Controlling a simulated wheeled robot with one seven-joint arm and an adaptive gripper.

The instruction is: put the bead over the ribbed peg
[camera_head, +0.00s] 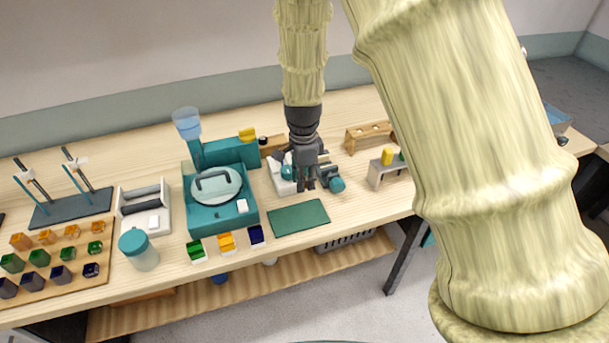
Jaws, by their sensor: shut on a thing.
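My gripper (318,184) points down over the middle of the workbench, in front of a small white-and-teal device. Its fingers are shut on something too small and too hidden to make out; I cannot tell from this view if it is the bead. I cannot pick out the ribbed peg for certain.
A teal machine (208,219) with a round lid stands left of my gripper. A flat green mat (299,218) lies in front. A wooden rack with holes (357,136) stands behind right. A teal-lidded jar (145,259) and a board of coloured blocks (104,277) are at the left.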

